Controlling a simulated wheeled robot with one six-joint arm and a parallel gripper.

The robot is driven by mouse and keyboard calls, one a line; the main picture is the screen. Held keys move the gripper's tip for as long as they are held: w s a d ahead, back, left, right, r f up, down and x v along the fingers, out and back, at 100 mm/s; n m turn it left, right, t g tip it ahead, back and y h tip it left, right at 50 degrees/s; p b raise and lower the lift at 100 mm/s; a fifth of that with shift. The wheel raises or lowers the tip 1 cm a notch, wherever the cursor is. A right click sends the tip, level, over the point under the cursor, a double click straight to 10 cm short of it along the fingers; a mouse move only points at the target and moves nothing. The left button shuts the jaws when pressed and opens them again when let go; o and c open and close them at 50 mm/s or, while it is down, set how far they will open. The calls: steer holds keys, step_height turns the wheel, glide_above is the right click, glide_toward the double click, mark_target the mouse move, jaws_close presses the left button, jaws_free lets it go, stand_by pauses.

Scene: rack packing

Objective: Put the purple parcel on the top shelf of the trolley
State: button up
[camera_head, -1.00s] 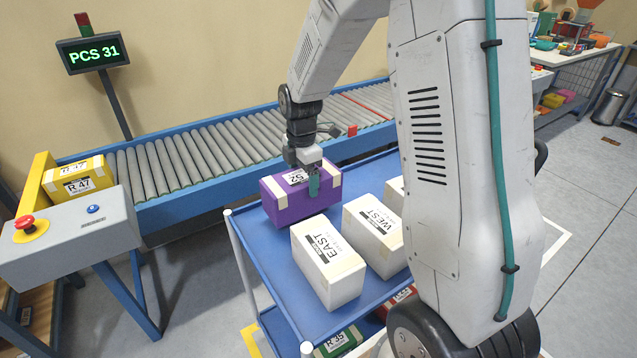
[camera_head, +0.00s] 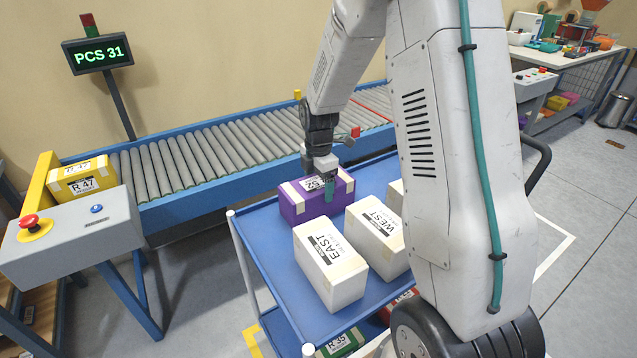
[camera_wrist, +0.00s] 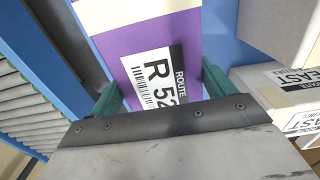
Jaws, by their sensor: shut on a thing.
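The purple parcel (camera_head: 296,207) has cream end bands and a white "52" label. It is at the back left of the trolley's blue top shelf (camera_head: 262,239), behind the white boxes. I cannot tell whether its base touches the shelf. My gripper (camera_head: 329,187) points down from above and is shut on the parcel. In the wrist view the purple parcel (camera_wrist: 197,27) shows its "ROUTE R 52" label between the two green fingers of my gripper (camera_wrist: 160,90). The parcel's underside is hidden.
White boxes marked EAST (camera_head: 329,264) and WEST (camera_head: 376,236) stand close in front of the parcel, with another partly hidden by my arm. The roller conveyor (camera_head: 190,165) runs just behind the trolley. A yellow parcel (camera_head: 82,181) sits at its left end.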

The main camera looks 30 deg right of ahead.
steer(key=o, duration=1.3)
step_height(320, 180, up, 12)
steer(key=s+a+r+m, duration=0.4)
steer(key=s+r, duration=0.3)
steer(key=s+a+r+m, duration=0.1)
steer(key=s+m, duration=0.3)
steer(key=s, duration=0.4)
steer(key=s+a+r+m, duration=0.1)
steer(key=s+a+m, duration=0.3)
steer(key=s, duration=0.4)
steer(key=s+a+r+m+t, duration=0.1)
steer(key=s+a+m, duration=0.1)
steer(key=s+m, duration=0.4)
steer(key=shift+s+a, duration=0.15)
steer(key=shift+s, duration=0.45)
steer(key=shift+s+a, duration=0.15)
steer(key=shift+s, duration=0.45)
